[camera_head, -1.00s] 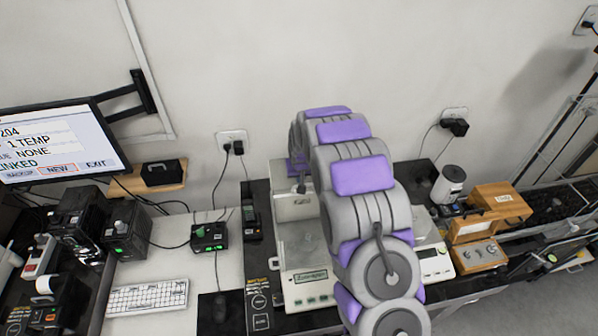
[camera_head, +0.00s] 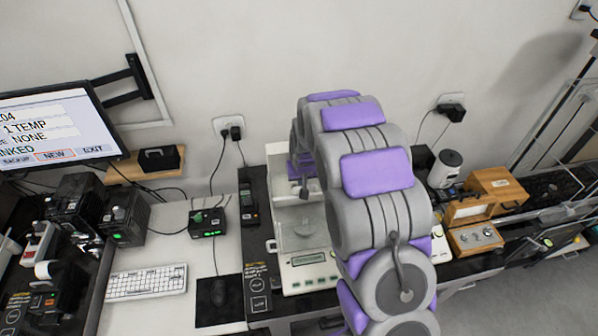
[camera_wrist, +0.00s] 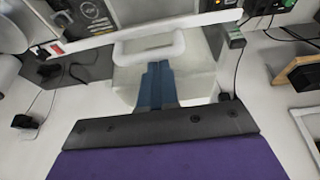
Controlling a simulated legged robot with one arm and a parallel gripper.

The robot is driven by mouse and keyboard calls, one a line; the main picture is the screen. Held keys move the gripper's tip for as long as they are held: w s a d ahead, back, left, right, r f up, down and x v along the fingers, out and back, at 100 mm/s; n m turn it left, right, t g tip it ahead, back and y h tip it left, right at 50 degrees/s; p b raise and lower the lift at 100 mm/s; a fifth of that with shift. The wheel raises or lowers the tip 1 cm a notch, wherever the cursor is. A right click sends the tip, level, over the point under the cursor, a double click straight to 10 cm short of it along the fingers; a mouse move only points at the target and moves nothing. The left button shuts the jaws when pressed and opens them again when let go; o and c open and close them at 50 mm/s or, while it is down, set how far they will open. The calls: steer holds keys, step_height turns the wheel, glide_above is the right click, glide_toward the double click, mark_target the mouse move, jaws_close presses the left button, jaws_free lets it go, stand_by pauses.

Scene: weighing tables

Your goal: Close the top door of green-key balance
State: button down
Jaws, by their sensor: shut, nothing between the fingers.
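The green-key balance (camera_head: 307,262) stands on the dark table, white, with a small display and keys in front and a glass chamber behind. My arm hides its right side. My gripper (camera_head: 304,192) is over the rear of the chamber in the head view. In the wrist view my gripper (camera_wrist: 156,70) shows as blue fingers, shut and empty, pointing at a pale loop handle (camera_wrist: 150,47) on the balance's translucent top door (camera_wrist: 193,75). The fingertips look close to the handle; I cannot tell whether they touch. How far the door is open is unclear.
Wooden boxes (camera_head: 497,190) stand to the right. The wall with sockets (camera_head: 229,127) is close behind.

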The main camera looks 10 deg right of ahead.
steer(key=s+b, duration=0.2)
steer(key=s, duration=0.7)
steer(key=shift+s+f, duration=0.15)
steer(key=shift+s, duration=0.05)
steer(key=shift+s+f, duration=0.1)
steer(key=w+r, duration=0.2)
steer(key=w, duration=0.3)
steer(key=s+v, duration=0.1)
steer(key=v, duration=0.8)
steer(key=s+f+g+b, duration=0.2)
steer(key=s+b, duration=0.2)
steer(key=s, duration=0.7)
steer(key=s+f+g+b, duration=0.2)
steer(key=s+b, duration=0.3)
steer(key=s, duration=0.7)
steer(key=s+d+f+g+b, duration=0.1)
steer(key=s+b, duration=0.4)
steer(key=s, duration=0.7)
steer(key=shift+s+f+g, duration=0.25)
steer(key=shift+f+g, duration=0.15)
steer(key=shift+f, duration=0.45)
